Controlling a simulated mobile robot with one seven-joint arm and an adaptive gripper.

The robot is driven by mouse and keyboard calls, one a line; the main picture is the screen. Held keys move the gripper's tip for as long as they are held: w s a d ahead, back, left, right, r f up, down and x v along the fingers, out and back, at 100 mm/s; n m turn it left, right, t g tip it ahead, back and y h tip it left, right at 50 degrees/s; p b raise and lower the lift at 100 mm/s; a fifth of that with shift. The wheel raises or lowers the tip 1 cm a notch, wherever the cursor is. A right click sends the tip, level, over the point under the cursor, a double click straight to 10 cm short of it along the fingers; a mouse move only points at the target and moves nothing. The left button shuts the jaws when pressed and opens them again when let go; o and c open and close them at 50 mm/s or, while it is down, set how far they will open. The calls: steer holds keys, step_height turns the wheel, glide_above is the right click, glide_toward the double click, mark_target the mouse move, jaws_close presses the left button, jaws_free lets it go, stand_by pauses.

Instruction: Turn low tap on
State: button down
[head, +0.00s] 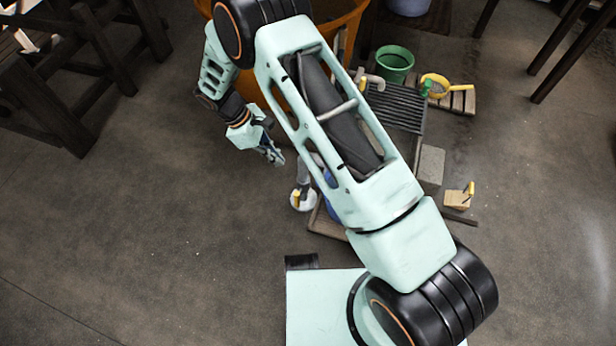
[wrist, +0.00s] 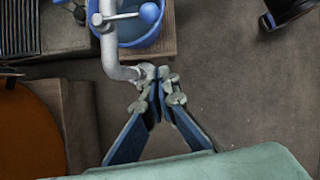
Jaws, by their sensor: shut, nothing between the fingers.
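A grey pipe with a tap (wrist: 108,50) runs down the wrist view and bends right at its lower end. A lever with a blue ball end (wrist: 150,12) sticks out to the right from its upper part. My gripper (wrist: 160,84) is shut and empty, its fingertips right beside the bent end of the pipe; I cannot tell if they touch. In the head view my gripper (head: 274,156) is left of a grey upright pipe (head: 304,172) above a pale round piece (head: 304,202). My arm hides much of the area to the right.
A blue bucket (wrist: 128,39) stands behind the pipe on a wooden platform (wrist: 165,50). A green bucket (head: 395,64), dark grate (head: 396,106), yellow strainer (head: 435,85) and grey block (head: 431,165) lie right of my arm. An orange tub (wrist: 30,130) is near.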

steer(key=shift+d+f, duration=0.15)
steer(key=shift+f, duration=0.05)
steer(key=shift+s, duration=0.1)
steer(key=s+d+f+b, duration=0.1)
steer(key=d+f+b, duration=0.2)
steer(key=d+f, duration=0.5)
steer(key=shift+d+b, duration=0.15)
steer(key=shift+b, duration=0.2)
steer(key=shift+s+f, duration=0.1)
stand_by(0.4)
